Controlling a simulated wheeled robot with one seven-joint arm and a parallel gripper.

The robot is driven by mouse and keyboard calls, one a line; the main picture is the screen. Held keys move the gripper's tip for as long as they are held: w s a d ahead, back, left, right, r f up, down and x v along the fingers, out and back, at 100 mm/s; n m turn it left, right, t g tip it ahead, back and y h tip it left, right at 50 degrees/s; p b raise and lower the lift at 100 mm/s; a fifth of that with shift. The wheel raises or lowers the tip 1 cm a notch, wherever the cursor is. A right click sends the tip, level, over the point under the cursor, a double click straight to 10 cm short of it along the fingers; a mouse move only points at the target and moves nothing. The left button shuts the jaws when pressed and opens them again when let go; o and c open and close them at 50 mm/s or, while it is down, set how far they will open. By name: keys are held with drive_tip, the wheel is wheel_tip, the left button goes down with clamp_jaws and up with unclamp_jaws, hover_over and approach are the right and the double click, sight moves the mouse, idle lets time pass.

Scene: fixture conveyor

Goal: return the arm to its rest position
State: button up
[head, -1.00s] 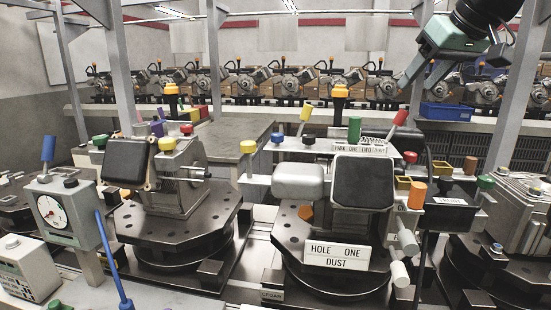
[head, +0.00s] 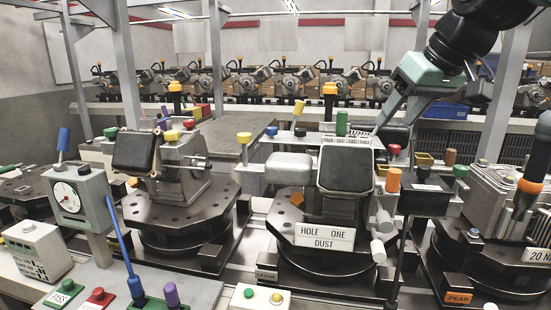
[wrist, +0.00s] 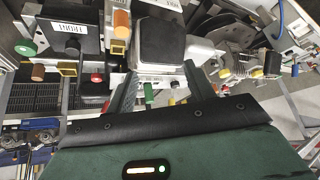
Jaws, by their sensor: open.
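The fixture's dark padded block (head: 345,170) lies beyond the fingers and also shows in the wrist view (wrist: 160,42).
The right fixture carries a "HOLE ONE DUST" sign (head: 324,237) and several coloured knobs. A second fixture (head: 180,210) stands left. A dark box on a post (head: 425,198) and another fixture (head: 500,230) stand right. Grey uprights rise behind.

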drive_tip(key=s+a+f+n+g, duration=0.1)
drive_tip(key=s+a+f+g, duration=0.1)
drive_tip(key=s+a+f, duration=0.35)
drive_tip(key=s+a+f+n+g, duration=0.1)
drive_tip(key=s+a+f+g, duration=0.15)
drive_tip(key=s+f, duration=0.55)
drive_tip(key=s+f+n+g+h, duration=0.1)
drive_tip(key=s+f+h, duration=0.1)
drive_tip(key=s+f, duration=0.9)
drive_tip(key=s, duration=0.3)
